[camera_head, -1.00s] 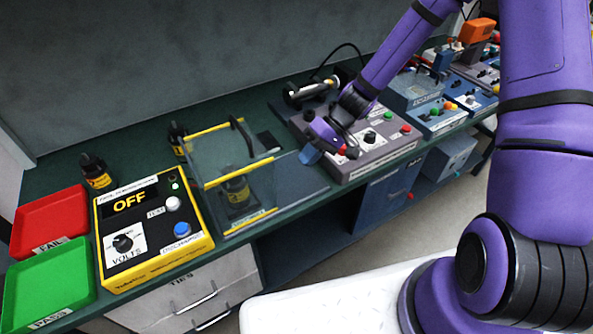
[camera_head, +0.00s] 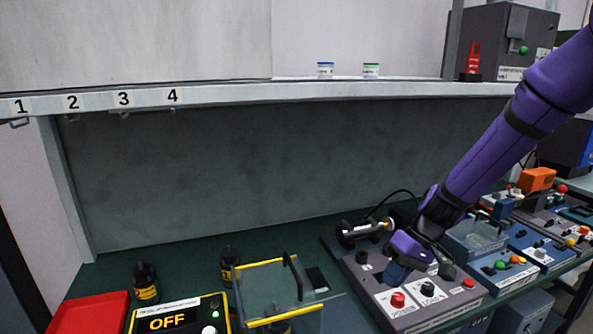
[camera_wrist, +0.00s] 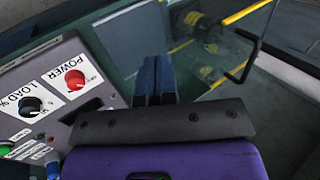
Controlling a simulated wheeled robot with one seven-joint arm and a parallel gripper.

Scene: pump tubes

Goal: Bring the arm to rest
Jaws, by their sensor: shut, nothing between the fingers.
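My gripper (camera_head: 396,273) hangs above the left part of a grey control box on the bench, at the lower end of my purple arm. It is shut and empty. In the wrist view its two dark blue fingers (camera_wrist: 154,78) lie side by side, with bench surface beyond them. They are apart from the box's red POWER knob (camera_wrist: 75,80), which is to their left.
The grey control box (camera_head: 440,312) carries knobs and a black cylinder unit (camera_head: 365,230). A clear guard box with yellow edges (camera_head: 275,262) stands left of my gripper. Black bottles (camera_head: 146,283) stand farther left. A shelf (camera_head: 260,93) runs above the bench.

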